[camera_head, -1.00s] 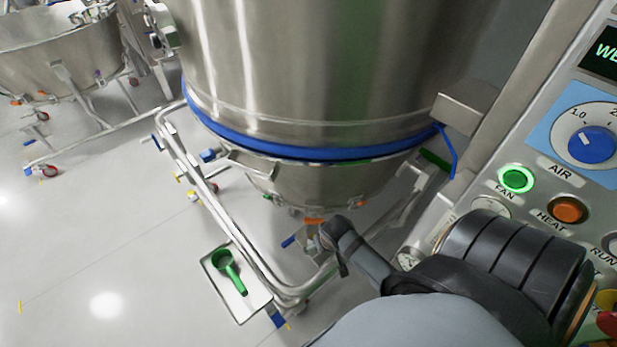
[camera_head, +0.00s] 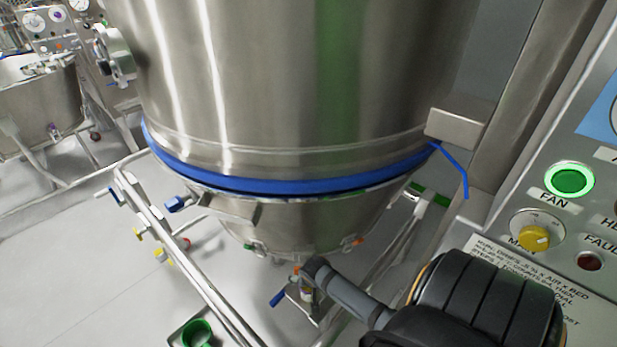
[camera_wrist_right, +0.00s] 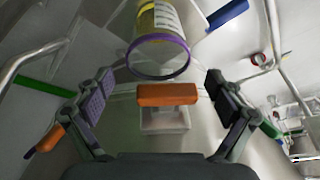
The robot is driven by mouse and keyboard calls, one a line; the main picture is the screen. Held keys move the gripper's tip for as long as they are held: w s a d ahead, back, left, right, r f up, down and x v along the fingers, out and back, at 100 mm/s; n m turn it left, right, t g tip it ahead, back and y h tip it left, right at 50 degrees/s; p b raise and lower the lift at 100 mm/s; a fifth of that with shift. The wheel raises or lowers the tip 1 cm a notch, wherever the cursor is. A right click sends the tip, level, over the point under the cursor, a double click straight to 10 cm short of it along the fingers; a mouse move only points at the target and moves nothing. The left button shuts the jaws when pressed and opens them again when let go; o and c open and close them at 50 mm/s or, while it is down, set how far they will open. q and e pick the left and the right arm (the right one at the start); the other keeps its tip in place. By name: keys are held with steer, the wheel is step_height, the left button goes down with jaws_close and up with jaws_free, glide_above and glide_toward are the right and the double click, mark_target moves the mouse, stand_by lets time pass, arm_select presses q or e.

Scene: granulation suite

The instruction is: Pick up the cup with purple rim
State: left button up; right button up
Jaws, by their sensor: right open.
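The cup with the purple rim (camera_wrist_right: 158,56) shows in the right wrist view, with a clear body and a yellow and white label or contents behind the rim. My right gripper (camera_wrist_right: 161,82) is open, one finger on each side of the picture. The cup's rim lies between and just beyond the fingertips, and I see no contact. An orange bar (camera_wrist_right: 167,94) crosses the gap near the rim. In the head view my right gripper (camera_head: 309,272) is below the steel vessel, where the cup is mostly hidden. My left gripper is not in view.
The large steel vessel (camera_head: 290,100) with a blue band hangs above, with frame rails (camera_head: 180,240) around it. A control panel (camera_head: 560,215) stands at the right. A green scoop (camera_head: 197,333) lies at the bottom left. A pale open box (camera_wrist_right: 165,120) is beyond the orange bar.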

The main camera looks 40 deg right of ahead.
steer(key=b, duration=0.1)
glide_above(309, 288)
steer(key=s+a, duration=0.2)
steer(key=f, duration=0.5)
steer(key=shift+w+d+f, duration=0.1)
steer(key=shift+w+d, duration=0.1)
steer(key=shift+w, duration=0.05)
steer(key=c, duration=1.4)
